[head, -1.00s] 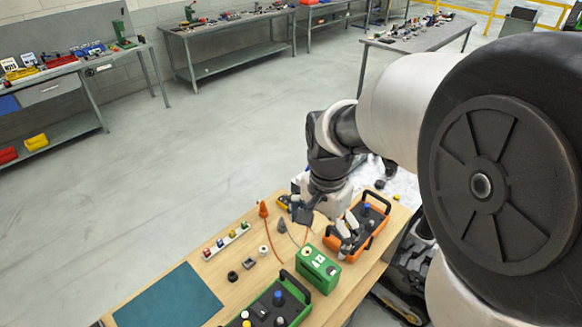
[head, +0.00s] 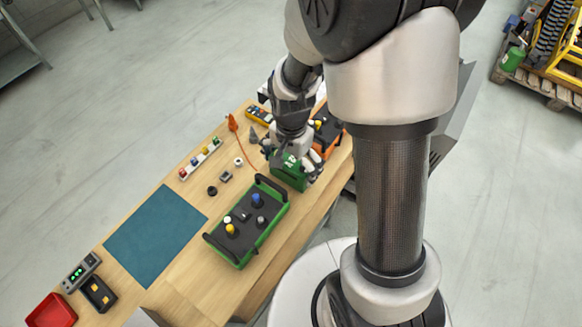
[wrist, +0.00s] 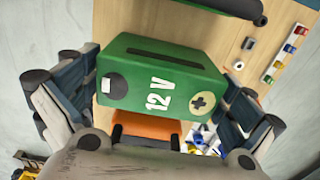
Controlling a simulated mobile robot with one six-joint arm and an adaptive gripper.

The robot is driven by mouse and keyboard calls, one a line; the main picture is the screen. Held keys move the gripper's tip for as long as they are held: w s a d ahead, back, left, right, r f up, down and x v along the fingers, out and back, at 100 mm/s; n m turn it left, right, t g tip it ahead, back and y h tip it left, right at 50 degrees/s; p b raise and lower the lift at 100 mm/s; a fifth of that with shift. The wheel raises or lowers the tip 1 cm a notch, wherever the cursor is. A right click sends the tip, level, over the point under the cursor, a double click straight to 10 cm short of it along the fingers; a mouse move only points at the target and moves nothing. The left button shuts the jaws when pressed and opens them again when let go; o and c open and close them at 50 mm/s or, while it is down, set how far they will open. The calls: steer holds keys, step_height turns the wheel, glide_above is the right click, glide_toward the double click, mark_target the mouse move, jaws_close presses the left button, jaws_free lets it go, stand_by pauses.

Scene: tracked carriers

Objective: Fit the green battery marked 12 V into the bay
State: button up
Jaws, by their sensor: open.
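The green battery (wrist: 130,50) with white "12 V" lettering lies between the fingers of my gripper (wrist: 160,85) in the wrist view. The fingers are open, one on each side of it, with narrow gaps. In the head view the green battery (head: 287,177) stands on the wooden table, partly hidden under my gripper (head: 290,160). A small black open box with two yellow pads (head: 98,293) sits at the table's near left end; I cannot tell whether it is the bay.
A green console (head: 247,222) with black handles and knobs lies just nearer than the battery. An orange console (head: 325,130) is close behind it. A blue-green mat (head: 155,235), a grey device with a green display (head: 80,270) and a red tray (head: 52,310) are left.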

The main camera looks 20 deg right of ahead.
steer(key=c, duration=1.8)
steer(key=shift+r, duration=0.15)
